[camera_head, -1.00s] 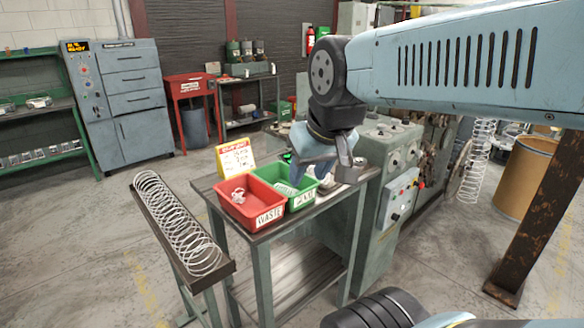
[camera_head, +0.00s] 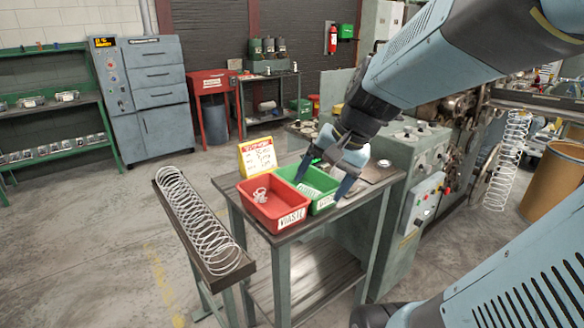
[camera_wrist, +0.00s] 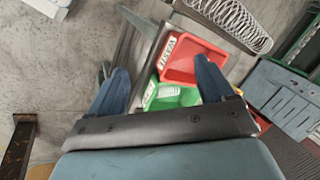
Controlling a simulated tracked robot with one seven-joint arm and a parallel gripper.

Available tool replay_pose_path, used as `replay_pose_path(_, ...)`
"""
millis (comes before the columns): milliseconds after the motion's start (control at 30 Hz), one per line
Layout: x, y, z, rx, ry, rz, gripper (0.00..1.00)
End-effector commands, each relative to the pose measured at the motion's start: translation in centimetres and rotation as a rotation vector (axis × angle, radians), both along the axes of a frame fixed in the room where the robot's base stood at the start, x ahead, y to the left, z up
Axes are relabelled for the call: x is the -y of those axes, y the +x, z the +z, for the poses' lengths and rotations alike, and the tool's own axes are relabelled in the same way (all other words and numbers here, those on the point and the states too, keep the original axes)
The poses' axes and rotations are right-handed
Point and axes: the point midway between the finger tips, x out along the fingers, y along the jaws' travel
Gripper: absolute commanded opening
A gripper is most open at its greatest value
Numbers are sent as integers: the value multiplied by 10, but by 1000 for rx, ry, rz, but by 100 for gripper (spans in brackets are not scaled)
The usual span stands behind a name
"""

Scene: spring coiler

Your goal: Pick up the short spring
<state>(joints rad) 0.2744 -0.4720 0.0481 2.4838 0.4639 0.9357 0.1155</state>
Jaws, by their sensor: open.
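A pale wire coil (camera_head: 307,189) lies inside the green bin (camera_head: 325,203), partly hidden by the bin wall; it looks like a short spring, though it is small in view. My gripper (camera_head: 322,184) is open and empty, its two blue fingers pointing down at the green bin, one toward its left side and one toward its right. In the wrist view the open fingers (camera_wrist: 161,64) frame the green bin (camera_wrist: 176,97) and the red bin (camera_wrist: 188,66). No coil can be made out between them there.
The red bin (camera_head: 279,216), labelled WASTE, holds a small pale wire tangle (camera_head: 261,194). A yellow-framed sign (camera_head: 258,156) stands behind it. A long spring (camera_head: 200,220) lies in a trough left of the table (camera_head: 228,190). The grey-green machine (camera_head: 410,175) stands close on the right.

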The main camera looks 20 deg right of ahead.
Motion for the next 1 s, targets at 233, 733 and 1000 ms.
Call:
replay_pose_path(233,23,49,-30,-136,355,-385,82)
replay_pose_path(733,158,135,-88,-247,1102,-1213,82)
replay_pose_path(1000,237,143,-120,-224,1397,-1526,82)
